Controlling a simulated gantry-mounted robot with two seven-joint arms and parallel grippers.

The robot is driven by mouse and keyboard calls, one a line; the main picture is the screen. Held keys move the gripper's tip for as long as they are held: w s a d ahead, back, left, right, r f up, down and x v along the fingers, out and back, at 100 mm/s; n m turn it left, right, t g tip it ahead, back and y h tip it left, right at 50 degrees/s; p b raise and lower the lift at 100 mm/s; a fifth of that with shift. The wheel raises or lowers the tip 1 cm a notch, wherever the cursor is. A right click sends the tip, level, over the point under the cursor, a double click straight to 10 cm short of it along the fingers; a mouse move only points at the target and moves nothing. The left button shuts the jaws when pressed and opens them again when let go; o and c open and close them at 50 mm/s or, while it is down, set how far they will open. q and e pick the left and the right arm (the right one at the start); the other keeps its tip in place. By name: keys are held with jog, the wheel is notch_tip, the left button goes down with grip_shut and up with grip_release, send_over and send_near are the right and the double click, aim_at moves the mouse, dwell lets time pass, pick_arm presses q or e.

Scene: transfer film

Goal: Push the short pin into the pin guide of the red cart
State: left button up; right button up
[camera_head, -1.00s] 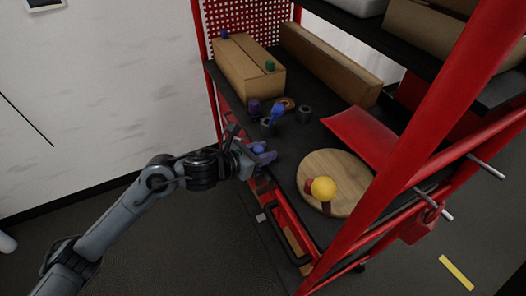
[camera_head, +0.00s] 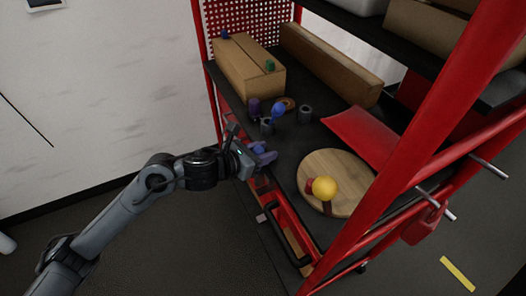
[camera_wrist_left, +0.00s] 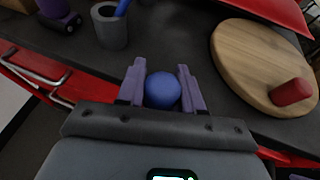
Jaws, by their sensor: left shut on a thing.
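My left gripper (camera_head: 265,156) is at the near left edge of the red cart's (camera_head: 361,215) black shelf. Its purple fingers are shut on a blue ball-headed piece (camera_head: 258,148), perhaps the short pin. In the left wrist view the blue ball (camera_wrist_left: 163,90) sits between the two fingers; anything below it is hidden. Another blue-headed pin (camera_head: 278,110) stands tilted in a grey hollow cylinder (camera_head: 267,127), apart from the gripper. I cannot tell which part of the cart is the pin guide. My right gripper is not in view.
A second grey cylinder (camera_head: 304,114), a purple piece (camera_head: 254,107) and cardboard boxes (camera_head: 248,68) stand farther back. A round wooden board (camera_head: 344,166) lies to the right, with a red cylinder (camera_wrist_left: 291,91) and a yellow ball (camera_head: 324,187) there. The cart's red post crosses the right side.

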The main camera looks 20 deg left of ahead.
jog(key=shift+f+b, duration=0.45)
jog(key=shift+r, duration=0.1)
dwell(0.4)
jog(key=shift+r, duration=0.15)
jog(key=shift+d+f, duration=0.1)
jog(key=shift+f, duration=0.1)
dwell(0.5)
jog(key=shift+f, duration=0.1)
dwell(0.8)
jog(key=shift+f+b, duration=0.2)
jog(key=shift+b, duration=0.1)
dwell(0.3)
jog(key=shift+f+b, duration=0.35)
dwell(0.5)
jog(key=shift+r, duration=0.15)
dwell(0.7)
